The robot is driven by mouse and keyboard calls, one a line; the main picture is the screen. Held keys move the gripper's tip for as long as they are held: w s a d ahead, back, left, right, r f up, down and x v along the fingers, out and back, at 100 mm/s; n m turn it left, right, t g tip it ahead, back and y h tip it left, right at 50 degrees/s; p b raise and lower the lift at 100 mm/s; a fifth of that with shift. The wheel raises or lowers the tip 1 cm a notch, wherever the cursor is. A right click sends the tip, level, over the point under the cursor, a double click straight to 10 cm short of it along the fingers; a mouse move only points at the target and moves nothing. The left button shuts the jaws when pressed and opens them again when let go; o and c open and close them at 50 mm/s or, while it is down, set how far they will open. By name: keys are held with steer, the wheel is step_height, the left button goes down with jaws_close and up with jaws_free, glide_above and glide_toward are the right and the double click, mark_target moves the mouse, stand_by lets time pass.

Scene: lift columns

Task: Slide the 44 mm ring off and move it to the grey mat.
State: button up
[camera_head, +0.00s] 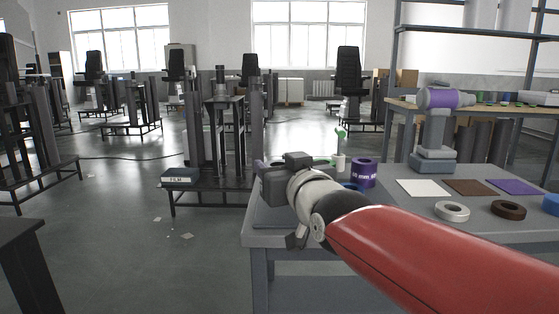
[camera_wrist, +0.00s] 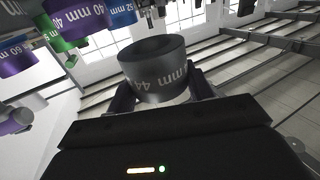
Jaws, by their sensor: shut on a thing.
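The dark grey ring marked 44 mm (camera_wrist: 155,72) shows in the wrist view, its open top tilted in the picture. My gripper (camera_wrist: 161,88) is shut on it, with one finger on each side. The ring is clear of any post in that view. In the head view my gripper (camera_head: 280,184) is over the left end of the grey table, and its body hides the ring there.
A purple ring (camera_head: 363,173) stands on the table (camera_head: 262,238) just right of my gripper. White (camera_head: 423,187), brown (camera_head: 467,187) and purple (camera_head: 513,187) mats lie further right. White (camera_head: 452,211) and brown (camera_head: 508,209) rolls lie in front. A grey device (camera_head: 434,145) stands behind.

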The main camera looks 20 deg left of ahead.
steer(key=shift+f+b, duration=2.55)
steer(key=shift+f, duration=0.2)
steer(key=o, duration=1.2)
steer(key=shift+b+v, duration=0.3)
steer(key=shift+v, duration=3.65)
